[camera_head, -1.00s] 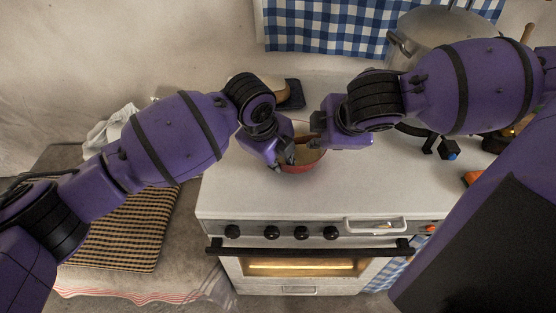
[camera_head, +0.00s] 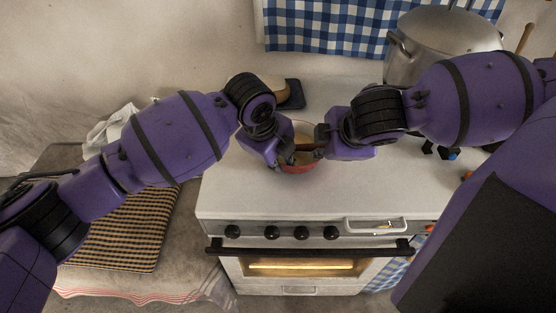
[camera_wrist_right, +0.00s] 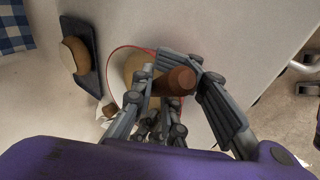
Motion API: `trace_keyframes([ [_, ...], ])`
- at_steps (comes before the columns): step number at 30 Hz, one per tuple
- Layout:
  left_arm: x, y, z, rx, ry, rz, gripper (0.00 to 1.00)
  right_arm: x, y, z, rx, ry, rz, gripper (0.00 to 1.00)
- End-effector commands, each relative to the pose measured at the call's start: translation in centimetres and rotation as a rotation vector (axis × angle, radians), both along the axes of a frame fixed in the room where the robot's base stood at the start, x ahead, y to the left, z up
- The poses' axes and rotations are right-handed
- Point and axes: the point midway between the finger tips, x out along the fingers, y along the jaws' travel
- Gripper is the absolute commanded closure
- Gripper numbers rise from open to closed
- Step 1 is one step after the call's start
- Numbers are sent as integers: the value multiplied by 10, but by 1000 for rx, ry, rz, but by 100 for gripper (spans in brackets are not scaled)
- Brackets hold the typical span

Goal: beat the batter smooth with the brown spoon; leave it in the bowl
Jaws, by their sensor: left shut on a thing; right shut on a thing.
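The red bowl (camera_head: 298,169) stands on the white stove top, with pale batter (camera_wrist_right: 133,64) inside. My left gripper (camera_head: 287,156) is shut on the bowl's rim at its left side; the exact contact is partly hidden. My right gripper (camera_head: 318,145) is shut on the brown spoon (camera_head: 305,147) over the bowl. In the right wrist view, the round end of the spoon's handle (camera_wrist_right: 176,81) shows between the fingers. The spoon's lower end is hidden, so I cannot tell how deep it sits in the batter.
A large metal pot (camera_head: 432,42) stands at the back right. A dark board (camera_head: 294,94) with a bread-like loaf lies behind the bowl. A checked cloth (camera_head: 125,232) covers part of the left counter. The front of the stove top (camera_head: 300,202) is clear.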

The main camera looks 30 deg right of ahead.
Motion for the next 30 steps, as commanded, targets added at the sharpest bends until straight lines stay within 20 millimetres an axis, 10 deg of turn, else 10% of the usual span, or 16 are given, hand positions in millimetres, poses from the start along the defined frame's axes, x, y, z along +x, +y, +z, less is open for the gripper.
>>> trace_keyframes([
  [8, -6, -3, -1, -5, 9, -11, 100, -3, 2, -4, 5, 10, 3, 60],
  [19, -2, 0, -1, 0, 5, -2, 100, -1, 1, -2, 2, 4, 3, 59],
  [24, -2, 0, -1, -1, 5, -2, 69, -1, 1, -1, 2, 3, 3, 59],
  [30, -2, -1, 0, -2, 4, -3, 69, -1, 1, -1, 1, 3, 2, 59],
])
